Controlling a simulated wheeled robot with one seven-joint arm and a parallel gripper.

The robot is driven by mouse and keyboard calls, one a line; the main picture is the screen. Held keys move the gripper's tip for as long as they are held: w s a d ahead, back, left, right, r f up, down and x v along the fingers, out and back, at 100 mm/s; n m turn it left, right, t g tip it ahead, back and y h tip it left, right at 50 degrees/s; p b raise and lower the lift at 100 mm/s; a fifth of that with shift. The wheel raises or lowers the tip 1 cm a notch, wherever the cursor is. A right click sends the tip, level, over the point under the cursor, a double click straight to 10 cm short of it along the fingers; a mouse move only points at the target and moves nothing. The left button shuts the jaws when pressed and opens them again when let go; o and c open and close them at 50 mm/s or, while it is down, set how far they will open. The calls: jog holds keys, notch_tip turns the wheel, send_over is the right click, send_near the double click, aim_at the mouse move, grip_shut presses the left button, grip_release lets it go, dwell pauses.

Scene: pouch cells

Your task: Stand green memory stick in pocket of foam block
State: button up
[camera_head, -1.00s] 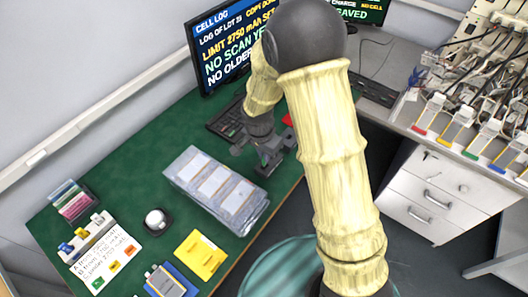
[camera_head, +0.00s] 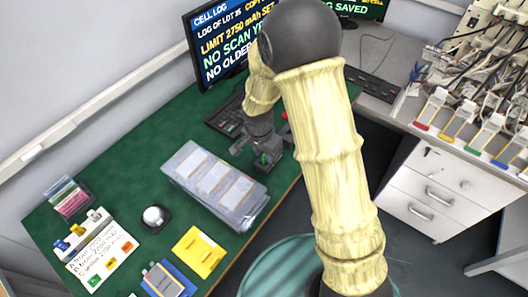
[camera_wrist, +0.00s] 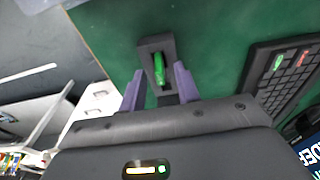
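The green memory stick (camera_wrist: 158,69) appears to stand in the pocket of the dark foam block (camera_wrist: 149,46) in the wrist view. The stick's lower end is hidden inside the block. My gripper (camera_wrist: 160,74) has its two purple-grey fingers spread apart, one on each side of the stick, with visible gaps. The fingers do not appear to touch the stick. In the head view my gripper (camera_head: 259,150) is low over the green desk near its right edge. A small bit of green shows there at the block (camera_head: 265,163), partly covered by the fingers.
A clear tray of pouch cells (camera_head: 235,205) lies close in front of my gripper. A keyboard (camera_head: 226,117) and monitor (camera_head: 222,50) stand behind it. A yellow card (camera_head: 199,252), a round dark-based device (camera_head: 154,218) and a labelled white board (camera_head: 103,250) occupy the desk's front left.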

jog(key=shift+r, duration=0.1)
notch_tip(320, 180, up, 17)
jog(key=s+a, duration=0.1)
jog(key=shift+s+a, duration=0.15)
jog(key=shift+s, duration=0.1)
dwell(0.4)
dwell(0.3)
jog(key=s+d+r+n+t+y+p, duration=0.1)
jog(key=s+d+n+p, duration=0.4)
jog(key=s+d, duration=0.5)
jog(key=d+n, duration=0.2)
jog(key=d, duration=0.3)
jog(key=shift+s+n+t, duration=0.3)
jog(key=shift+s, duration=0.1)
jog(key=shift+d+r, duration=0.1)
jog(key=shift+d, duration=0.05)
